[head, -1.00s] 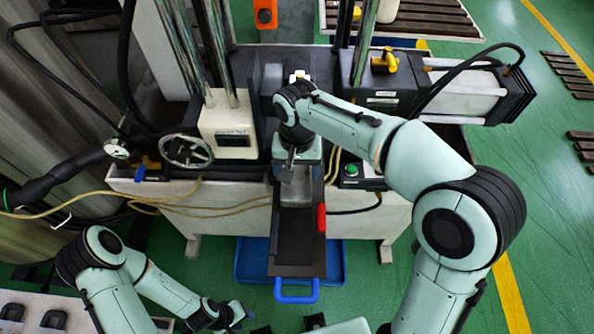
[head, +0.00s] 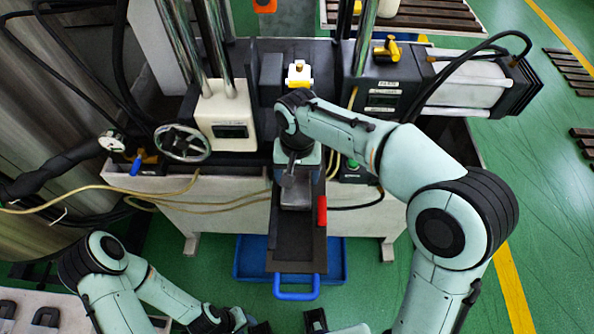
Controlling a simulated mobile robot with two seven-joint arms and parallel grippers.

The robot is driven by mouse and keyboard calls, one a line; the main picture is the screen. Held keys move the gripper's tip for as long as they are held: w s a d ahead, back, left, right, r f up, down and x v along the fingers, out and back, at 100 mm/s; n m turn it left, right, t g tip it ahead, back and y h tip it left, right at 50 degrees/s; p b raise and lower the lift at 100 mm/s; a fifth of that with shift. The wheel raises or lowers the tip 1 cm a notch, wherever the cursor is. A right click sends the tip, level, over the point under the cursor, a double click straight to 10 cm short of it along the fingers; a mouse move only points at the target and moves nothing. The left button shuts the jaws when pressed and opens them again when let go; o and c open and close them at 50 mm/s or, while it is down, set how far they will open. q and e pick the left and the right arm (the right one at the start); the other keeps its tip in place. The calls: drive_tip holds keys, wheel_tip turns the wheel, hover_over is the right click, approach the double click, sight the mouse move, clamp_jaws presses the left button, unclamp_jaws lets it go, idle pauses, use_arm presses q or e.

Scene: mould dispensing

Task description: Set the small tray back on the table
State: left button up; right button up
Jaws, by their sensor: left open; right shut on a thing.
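My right gripper (head: 291,178) points down over the dark long tray (head: 297,250), which has a blue handle at its near end. It is shut on a small grey metal piece (head: 297,196) that seems to be the small tray. The hand and wrist hide part of this piece, and I cannot tell whether it touches the dark tray under it. My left gripper (head: 243,319) is open, low at the bottom edge, away from the dark tray; its fingers show only in part.
A machine with a handwheel (head: 182,142) and steel columns stands behind the dark tray. A red part (head: 322,211) sits at the tray's right edge. A blue bin (head: 334,262) lies on the floor below. A pale table edge with black handles (head: 46,316) shows at lower left.

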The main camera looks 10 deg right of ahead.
use_arm(q)
drive_tip(key=shift+f, duration=0.1)
use_arm(e)
drive_tip(key=shift+f, duration=0.25)
idle(0.4)
drive_tip(key=o, duration=1.2)
use_arm(q)
drive_tip(key=w+r+p, duration=0.1)
drive_tip(key=r+p, duration=0.1)
drive_tip(key=r, duration=0.1)
drive_tip(key=shift+w, duration=0.35)
use_arm(e)
wheel_tip(320, 180, up, 13)
drive_tip(key=shift+r, duration=0.2)
drive_tip(key=shift+s, duration=0.1)
